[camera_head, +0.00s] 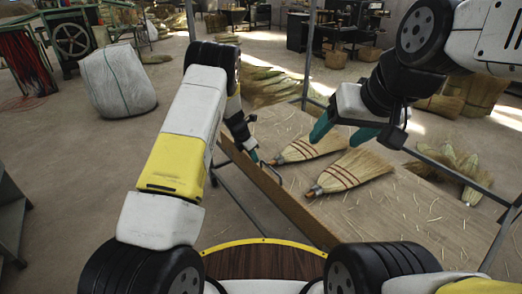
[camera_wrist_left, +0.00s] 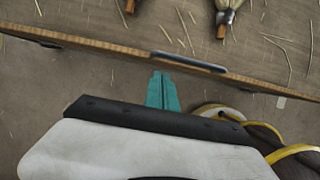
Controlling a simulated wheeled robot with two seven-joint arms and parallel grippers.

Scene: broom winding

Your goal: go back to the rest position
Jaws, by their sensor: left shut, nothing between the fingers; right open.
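Two straw brooms lie on the work table (camera_head: 410,215): the farther broom (camera_head: 313,147) and the nearer broom (camera_head: 352,169), stubs pointing left. My left gripper (camera_head: 254,157) is at the table's left edge, beside the farther broom's stub and apart from it. In the left wrist view my left gripper (camera_wrist_left: 162,85) has its teal fingers together with nothing between them, just off the wooden table edge (camera_wrist_left: 90,44). Two broom stubs show at the top there, the right one (camera_wrist_left: 221,28) clearer. My right gripper (camera_head: 333,143) has its teal fingers apart, above the brooms, and is empty.
Loose straw lies over the table. Thin metal posts (camera_head: 308,55) stand at the table's far side. A white sack (camera_head: 115,80) and a green machine (camera_head: 70,38) are at the left.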

